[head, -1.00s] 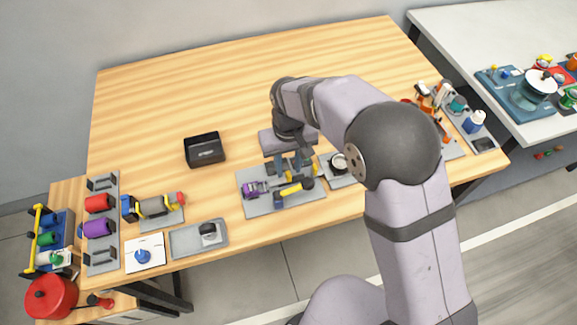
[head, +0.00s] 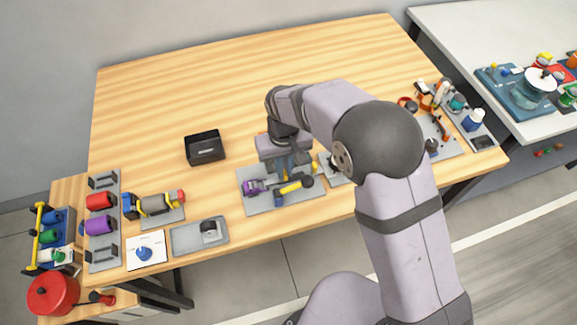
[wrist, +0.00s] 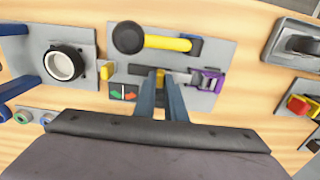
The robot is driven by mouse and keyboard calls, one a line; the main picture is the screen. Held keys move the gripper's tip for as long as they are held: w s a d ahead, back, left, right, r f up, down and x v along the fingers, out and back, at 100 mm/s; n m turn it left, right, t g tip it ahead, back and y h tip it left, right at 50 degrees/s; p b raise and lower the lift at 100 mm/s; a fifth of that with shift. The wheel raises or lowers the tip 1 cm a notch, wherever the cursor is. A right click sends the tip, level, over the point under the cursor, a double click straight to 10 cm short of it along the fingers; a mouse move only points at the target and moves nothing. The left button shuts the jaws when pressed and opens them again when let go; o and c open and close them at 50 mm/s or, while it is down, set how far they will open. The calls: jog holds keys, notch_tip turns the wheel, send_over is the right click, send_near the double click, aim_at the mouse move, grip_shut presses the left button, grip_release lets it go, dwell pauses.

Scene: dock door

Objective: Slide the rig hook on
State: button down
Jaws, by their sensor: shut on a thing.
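A grey plate (head: 252,206) on the wooden table holds a purple clamp-like piece (head: 255,187) and a yellow bar (head: 291,186) with a round black knob. In the wrist view the purple piece (wrist: 207,80) is at the right end of a slim dark bar (wrist: 186,76), and the yellow bar (wrist: 168,43) lies beyond it. My gripper (wrist: 161,74) is over the dark bar, shut on a small yellowish part (wrist: 160,80) mostly hidden between the fingers. I cannot tell for certain which piece is the rig hook. My gripper also shows in the head view (head: 286,172).
A round black-and-white fitting (wrist: 64,65) stands on a neighbouring plate close by. A grey tray (head: 184,243) is to the left in the head view. A black open box (head: 205,147) stands further back. The rear of the table is clear.

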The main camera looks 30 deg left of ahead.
jog(key=shift+s+a, duration=0.6)
jog(key=shift+a, duration=0.1)
jog(key=c, duration=1.8)
grip_release()
jog(key=shift+r, duration=0.1)
jog(key=shift+r, duration=0.1)
notch_tip(320, 180, up, 7)
jog(key=b, duration=0.2)
